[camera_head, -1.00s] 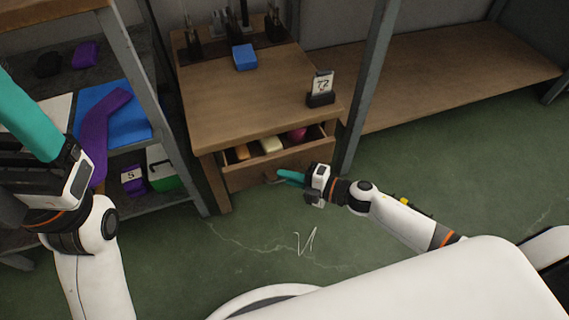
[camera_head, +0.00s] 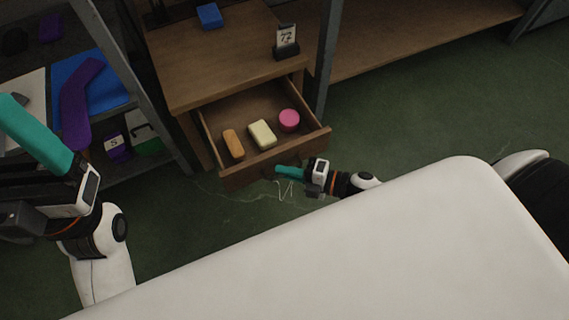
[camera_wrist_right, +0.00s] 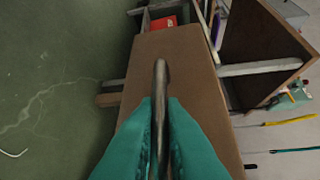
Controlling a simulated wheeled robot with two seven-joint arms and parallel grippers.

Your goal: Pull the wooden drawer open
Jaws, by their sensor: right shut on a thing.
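The wooden drawer (camera_head: 243,176) is slid well out of the brown cabinet (camera_head: 205,75). In it lie an orange bar (camera_head: 233,144), a pale yellow bar (camera_head: 262,134) and a round pink thing (camera_head: 289,120). My right gripper (camera_head: 279,171) is at the drawer's front. In the right wrist view, its teal fingers (camera_wrist_right: 160,125) are shut on the dark handle (camera_wrist_right: 161,80), one on each side, against the brown drawer front (camera_wrist_right: 185,60). My left gripper (camera_head: 28,130) is raised at the left, away from the drawer; its fingertips are not clear.
A sign stand (camera_head: 286,42) and a blue block (camera_head: 209,15) stand on the cabinet top. A grey-framed shelf (camera_head: 157,95) with purple and blue things is close on the left. A grey post (camera_head: 326,60) stands to the right. Green floor (camera_head: 430,110) is clear beyond it.

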